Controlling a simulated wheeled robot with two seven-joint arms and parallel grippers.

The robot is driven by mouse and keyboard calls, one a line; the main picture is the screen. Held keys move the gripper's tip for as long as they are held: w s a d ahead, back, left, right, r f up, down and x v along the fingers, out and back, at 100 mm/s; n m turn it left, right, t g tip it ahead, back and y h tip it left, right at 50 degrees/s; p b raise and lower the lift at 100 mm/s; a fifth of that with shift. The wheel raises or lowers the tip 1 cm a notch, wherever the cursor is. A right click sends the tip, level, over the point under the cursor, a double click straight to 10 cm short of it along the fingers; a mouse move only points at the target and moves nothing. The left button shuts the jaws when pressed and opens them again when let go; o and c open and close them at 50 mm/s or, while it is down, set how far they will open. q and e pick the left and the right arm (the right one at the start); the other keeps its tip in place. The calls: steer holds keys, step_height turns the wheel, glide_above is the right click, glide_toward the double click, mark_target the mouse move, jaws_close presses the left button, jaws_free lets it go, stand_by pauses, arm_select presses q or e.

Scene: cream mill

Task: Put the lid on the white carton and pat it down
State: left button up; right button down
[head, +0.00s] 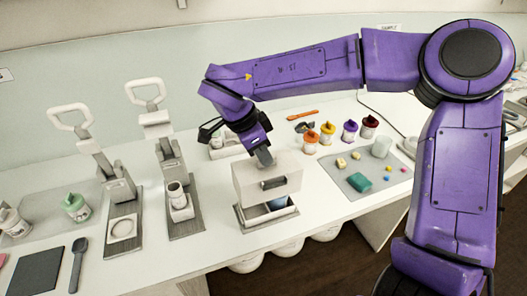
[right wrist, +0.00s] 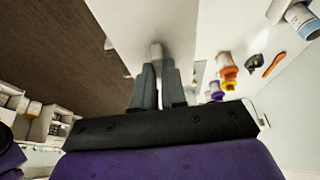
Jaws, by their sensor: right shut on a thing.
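The white lid (head: 250,182) is a box-like cover with a slot in its front face. My right gripper (head: 264,157) is shut on its top from above. In the right wrist view, the two grey fingers (right wrist: 158,88) close on a small pale tab of the lid (right wrist: 130,25). The white carton (head: 262,225) is below the lid near the table's front edge, with something blue inside. The lid hangs over it and hides its back part; a gap shows at the front. My left gripper is not in view.
Two lever presses (head: 122,215) (head: 183,212) stand left of the carton. A grey mat (head: 345,183) with small coloured pieces lies to the right. Several paint-like jars (head: 327,133) stand behind it. White rounded containers (head: 288,247) sit under the table edge.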

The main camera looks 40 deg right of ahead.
mark_target(263, 167)
steer(key=shift+f, duration=0.25)
steer(key=shift+f+b, duration=0.3)
steer(key=shift+f, duration=1.1)
steer(key=shift+f+b, duration=0.7)
steer(key=shift+f, duration=0.7)
steer(key=shift+p, duration=0.5)
steer(key=shift+f, duration=0.15)
